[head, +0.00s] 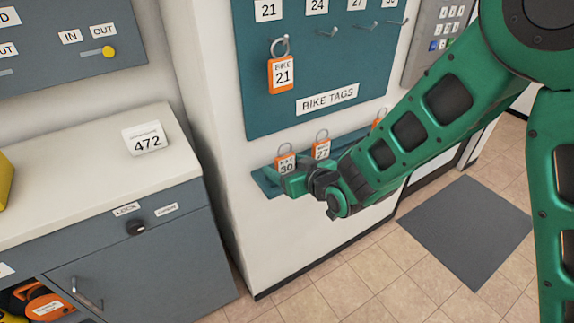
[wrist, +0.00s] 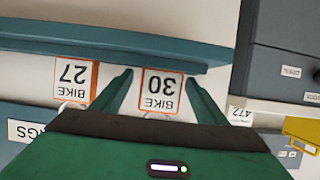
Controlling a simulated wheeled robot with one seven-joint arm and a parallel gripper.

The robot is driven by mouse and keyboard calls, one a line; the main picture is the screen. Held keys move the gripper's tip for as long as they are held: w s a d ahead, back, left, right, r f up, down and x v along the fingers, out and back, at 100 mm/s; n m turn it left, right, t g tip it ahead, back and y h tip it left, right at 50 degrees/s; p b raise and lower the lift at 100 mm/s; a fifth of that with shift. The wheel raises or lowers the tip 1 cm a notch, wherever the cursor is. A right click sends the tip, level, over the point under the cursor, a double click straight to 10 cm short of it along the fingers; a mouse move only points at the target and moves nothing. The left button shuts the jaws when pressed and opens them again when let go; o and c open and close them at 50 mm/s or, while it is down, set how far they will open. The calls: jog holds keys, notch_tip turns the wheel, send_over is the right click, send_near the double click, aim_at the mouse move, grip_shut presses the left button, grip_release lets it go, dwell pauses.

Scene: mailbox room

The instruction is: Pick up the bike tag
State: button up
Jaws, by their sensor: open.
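The orange and white bike tag 30 (head: 286,164) stands on a teal ledge (head: 267,186) on the wall below the bike tags board. My gripper (head: 292,182) is at the ledge, right in front of this tag. In the wrist view, which is upside down, tag 30 (wrist: 161,92) shows between the two fingers of my gripper (wrist: 160,76). The fingers are open, one on each side, with small gaps to the tag. Bike tag 27 (head: 321,148) stands beside it on the ledge, and it also shows in the wrist view (wrist: 75,77). A further tag (head: 378,119) is mostly hidden by my arm.
Bike tag 21 (head: 282,76) hangs from a hook on the teal board (head: 257,119); other hooks are bare. A counter (head: 70,190) with a 472 sign (head: 146,138) stands at left. A grey mat (head: 468,232) lies on the floor.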

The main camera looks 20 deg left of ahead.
aim_at(284, 155)
jog(key=c, duration=1.1)
jog(key=shift+c, duration=0.2)
jog(key=shift+r, duration=0.1)
jog(key=shift+r, duration=0.45)
jog(key=r, duration=0.3)
jog(key=shift+s+a+r, duration=0.15)
jog(key=shift+s+r, duration=0.1)
jog(key=s+a+r, duration=0.5)
jog(key=s+r, duration=0.1)
jog(key=s, duration=0.4)
jog(key=shift+r, duration=0.2)
